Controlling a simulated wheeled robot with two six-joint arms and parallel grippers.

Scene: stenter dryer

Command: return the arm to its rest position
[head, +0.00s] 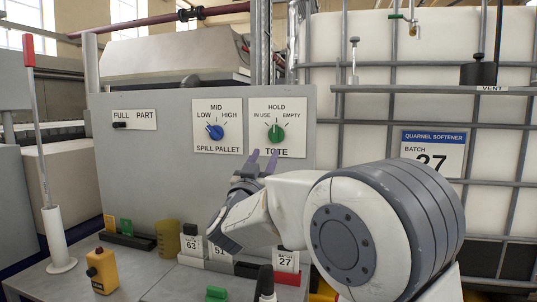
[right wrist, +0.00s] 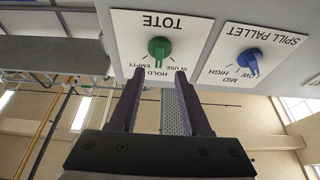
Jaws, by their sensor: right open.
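My right gripper (head: 263,157) is open and empty, its fingertips just below the green TOTE knob (head: 276,133) on the grey panel. In the right wrist view the two fingers (right wrist: 160,72) stand apart, with the green knob (right wrist: 159,48) just beyond the tips, in line with the gap. Whether a fingertip touches it I cannot tell. The knob's mark points to HOLD. My right arm reaches in from the lower right and hides part of the bench. My left gripper is not in view.
The blue SPILL PALLET knob (head: 214,131), set toward LOW, is left of TOTE. On the bench stand number cards (head: 192,245), a yellow cup (head: 168,238), an orange box (head: 102,270) and a red-tipped lever (head: 40,130). A caged white tank (head: 400,110) stands right.

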